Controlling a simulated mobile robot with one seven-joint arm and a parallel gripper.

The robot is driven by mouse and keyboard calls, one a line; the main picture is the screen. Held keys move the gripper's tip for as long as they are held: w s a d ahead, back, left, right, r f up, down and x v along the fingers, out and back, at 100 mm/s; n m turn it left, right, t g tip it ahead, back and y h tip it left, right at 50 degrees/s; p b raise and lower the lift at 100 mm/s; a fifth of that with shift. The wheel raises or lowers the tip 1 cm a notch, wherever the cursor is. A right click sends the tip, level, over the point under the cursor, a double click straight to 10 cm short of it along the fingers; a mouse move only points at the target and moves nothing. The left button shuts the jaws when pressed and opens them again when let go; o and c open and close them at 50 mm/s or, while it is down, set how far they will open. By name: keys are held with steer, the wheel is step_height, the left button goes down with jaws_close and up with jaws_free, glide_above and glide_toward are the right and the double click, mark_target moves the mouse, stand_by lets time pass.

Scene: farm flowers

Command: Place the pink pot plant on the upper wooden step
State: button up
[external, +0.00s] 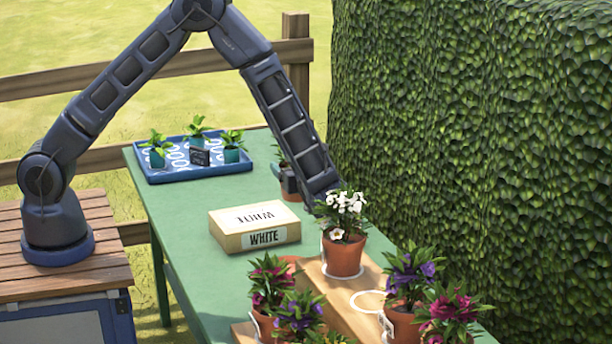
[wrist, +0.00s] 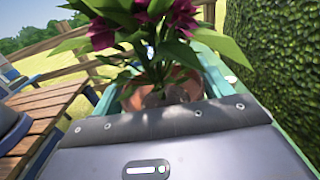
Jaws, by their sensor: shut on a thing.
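The pink pot plant (wrist: 165,85) fills the upper middle of the wrist view, with dark pink flowers, green leaves and a terracotta pot. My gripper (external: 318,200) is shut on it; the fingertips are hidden. In the external view, a terracotta pot (external: 292,194) with leaves shows partly behind my gripper and appears to be this plant. I cannot tell whether it touches the table. The upper wooden step (external: 338,305) is at the front right. It bears a white-flowered pot (external: 343,258) and an empty white ring (external: 370,301).
A box labelled WHITE (external: 255,228) lies left of my gripper on the green table (external: 180,245). A blue tray (external: 200,173) with seedlings is at the back. Pink and purple pot plants (external: 268,283) crowd the front. A hedge (external: 480,130) borders the right.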

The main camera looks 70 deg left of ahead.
steer(key=w+d+r+m+t+h, duration=0.25)
steer(key=d+m+t, duration=0.2)
steer(key=d, duration=0.35)
steer(key=w+d+r+m+t+h, duration=0.1)
steer(key=d+r+m+t+h, duration=0.3)
steer(key=d, duration=0.3)
steer(key=w+d+r+m+t+h, duration=0.1)
steer(key=w+d+r+m+t, duration=0.15)
steer(key=d+t, duration=0.45)
steer(key=s+d+r+m+t+h, duration=0.1)
steer(key=s+d+r+m+h, duration=0.25)
steer(key=d, duration=0.55)
steer(key=s+d+r+m+t+h, duration=0.1)
steer(key=s+d+r+m+h, duration=0.15)
steer(key=d+h, duration=0.45)
steer(key=s+d+r+m+h, duration=0.2)
steer(key=d+r+m+h, duration=0.1)
steer(key=d, duration=0.8)
steer(key=f, duration=1.9)
steer(key=shift+s+a+f, duration=0.15)
steer(key=shift+s, duration=0.05)
steer(key=o, duration=1.4)
steer(key=shift+f, duration=0.1)
